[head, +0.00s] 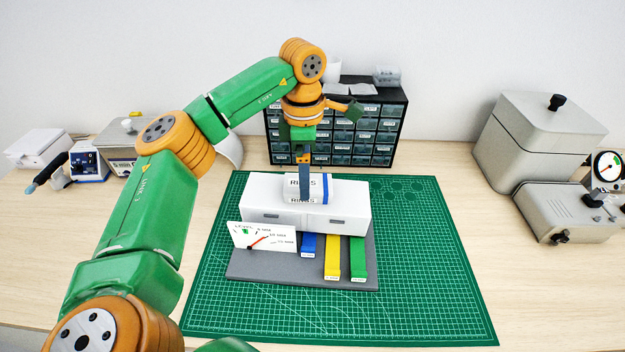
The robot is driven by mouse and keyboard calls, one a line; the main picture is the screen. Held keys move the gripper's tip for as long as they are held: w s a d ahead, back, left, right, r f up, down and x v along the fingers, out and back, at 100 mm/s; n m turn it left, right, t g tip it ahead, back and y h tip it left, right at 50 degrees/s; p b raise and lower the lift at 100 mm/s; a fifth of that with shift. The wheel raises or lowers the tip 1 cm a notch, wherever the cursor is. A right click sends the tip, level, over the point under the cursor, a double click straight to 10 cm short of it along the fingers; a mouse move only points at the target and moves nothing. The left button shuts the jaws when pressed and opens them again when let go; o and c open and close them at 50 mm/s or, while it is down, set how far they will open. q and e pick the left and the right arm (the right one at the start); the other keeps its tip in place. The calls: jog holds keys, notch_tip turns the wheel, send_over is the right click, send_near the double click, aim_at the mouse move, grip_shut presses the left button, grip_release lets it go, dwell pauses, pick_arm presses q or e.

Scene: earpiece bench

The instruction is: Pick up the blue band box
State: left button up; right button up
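A small white box (320,184) lettered RINGS, with blue showing at its sides, lies on top of the white two-drawer cabinet (345,215); it fits the blue band box. My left arm reaches over from the left, and its gripper (304,190) points straight down at this box. One dark finger shows across the near side of the box and hides part of its lettering. The other finger is hidden, so I cannot tell how far the gripper is open or whether it touches the box. My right gripper is not in view.
The cabinet stands on a grey base (300,277) with a dial card (262,237) and blue (309,243), yellow (332,256) and green (358,257) strips. A drawer organiser (385,135) stands behind. The green mat (430,260) is clear at right.

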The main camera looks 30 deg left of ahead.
pick_arm(q)
jog(key=f, duration=0.3)
jog(key=shift+s+a, duration=0.15)
jog(key=shift+a, duration=0.05)
jog(key=shift+w+f, duration=0.15)
jog(key=shift+w, duration=0.15)
jog(key=shift+w+d, duration=0.1)
jog(key=shift+c, duration=0.6)
jog(key=c, duration=0.4)
jog(key=shift+s, duration=0.3)
jog(key=c, duration=0.7)
jog(key=shift+c, duration=0.6)
jog(key=shift+w, duration=0.15)
